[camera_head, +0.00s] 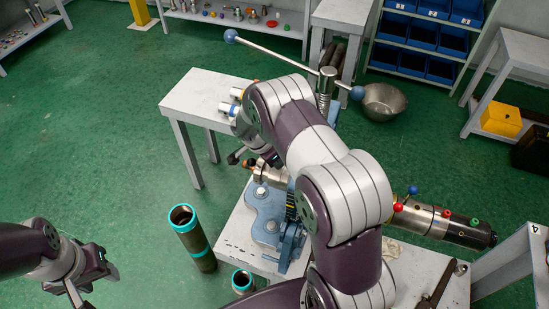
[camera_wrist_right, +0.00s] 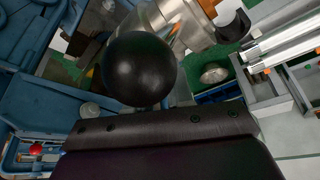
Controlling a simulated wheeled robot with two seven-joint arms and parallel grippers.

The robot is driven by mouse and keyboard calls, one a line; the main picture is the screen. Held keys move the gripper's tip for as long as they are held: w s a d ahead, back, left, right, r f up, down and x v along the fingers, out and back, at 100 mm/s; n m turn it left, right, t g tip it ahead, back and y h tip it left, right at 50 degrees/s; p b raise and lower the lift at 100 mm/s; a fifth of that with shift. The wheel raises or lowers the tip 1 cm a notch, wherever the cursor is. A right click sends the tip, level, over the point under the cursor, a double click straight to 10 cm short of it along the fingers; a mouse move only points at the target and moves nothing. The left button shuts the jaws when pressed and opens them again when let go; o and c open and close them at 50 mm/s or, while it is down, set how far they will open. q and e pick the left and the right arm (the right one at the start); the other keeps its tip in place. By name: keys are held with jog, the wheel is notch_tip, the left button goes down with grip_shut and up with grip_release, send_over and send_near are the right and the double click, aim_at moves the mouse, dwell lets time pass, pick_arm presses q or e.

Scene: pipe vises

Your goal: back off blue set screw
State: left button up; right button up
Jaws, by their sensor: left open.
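A blue-headed screw (camera_head: 412,190) stands up from the silver and black cylinder (camera_head: 440,222) on the right of the bench. Red and green heads sit beside it along the cylinder. My left gripper (camera_head: 84,288) is open and empty over the floor at lower left, far from the cylinder. My right arm crosses the middle of the head view. Its gripper (camera_head: 237,156) is mostly hidden behind the arm, near the left end of the blue vise (camera_head: 268,218). In the right wrist view a black ball (camera_wrist_right: 139,68) fills the near middle; the fingertips cannot be made out.
A long bar with blue ball ends (camera_head: 290,58) crosses above the vise. Teal-rimmed pipes (camera_head: 195,240) stand on the floor left of the bench (camera_head: 235,240). A metal bowl (camera_head: 384,102) lies behind. The green floor at left is free.

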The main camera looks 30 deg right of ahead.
grip_shut()
jog(key=shift+f+n+t+b, duration=0.15)
jog(key=shift+n+t+b, duration=0.25)
jog(key=shift+n+b, duration=0.9)
jog(key=shift+s+d+n+t+y+b, duration=0.1)
jog(key=shift+n+t+y+b, duration=0.25)
jog(key=shift+n+b, duration=0.65)
jog(key=shift+s+r+n+t+b, duration=0.1)
jog(key=shift+r+n+t+b, duration=0.15)
jog(key=shift+n+b, duration=0.45)
jog(key=o, duration=0.6)
grip_release()
jog(key=b+v, duration=0.2)
jog(key=v, duration=1)
jog(key=shift+s+r, duration=0.25)
jog(key=shift+r, duration=0.1)
